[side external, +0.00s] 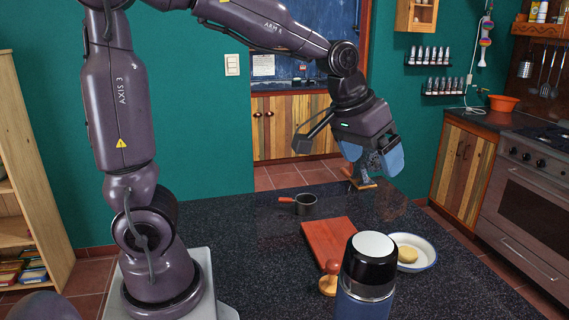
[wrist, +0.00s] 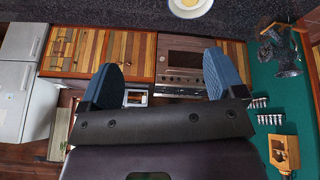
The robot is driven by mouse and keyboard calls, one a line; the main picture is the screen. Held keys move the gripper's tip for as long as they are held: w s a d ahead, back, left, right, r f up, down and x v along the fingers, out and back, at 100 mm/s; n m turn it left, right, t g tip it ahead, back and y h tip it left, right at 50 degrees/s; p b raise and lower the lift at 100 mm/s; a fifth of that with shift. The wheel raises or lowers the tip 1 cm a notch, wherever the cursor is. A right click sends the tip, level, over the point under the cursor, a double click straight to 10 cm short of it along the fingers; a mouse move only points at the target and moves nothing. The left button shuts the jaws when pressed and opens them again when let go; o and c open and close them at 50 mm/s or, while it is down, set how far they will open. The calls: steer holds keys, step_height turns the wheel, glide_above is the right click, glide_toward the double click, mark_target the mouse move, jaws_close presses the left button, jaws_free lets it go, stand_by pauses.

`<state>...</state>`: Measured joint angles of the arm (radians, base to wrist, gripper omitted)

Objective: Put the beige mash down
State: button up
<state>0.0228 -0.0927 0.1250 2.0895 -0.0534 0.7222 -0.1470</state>
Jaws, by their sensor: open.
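The beige mash (side external: 408,254) is a small rounded lump lying in a white bowl with a blue rim (side external: 427,245), on the dark counter at the right. In the wrist view the mash (wrist: 188,3) and the bowl (wrist: 203,10) show at the top edge, partly cut off. My gripper (side external: 375,162) is open and empty, high above the counter's far side, up and behind the bowl. Its two blue fingers stand wide apart in the wrist view (wrist: 163,75), with nothing between them.
A red-brown board (side external: 328,241) lies left of the bowl. A dark flask (side external: 367,280) stands tall in front, beside a wooden stamp-like item (side external: 329,279). A small dark pot (side external: 304,204) and a wooden-based item (side external: 360,182) sit farther back. The counter's left part is clear.

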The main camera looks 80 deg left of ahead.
steer(key=s+d+r+m, duration=0.1)
steer(key=s+d+m, duration=0.2)
steer(key=s, duration=1.2)
steer(key=shift+s+r+t, duration=0.2)
steer(key=shift+s+t, duration=0.15)
steer(key=shift+t, duration=0.05)
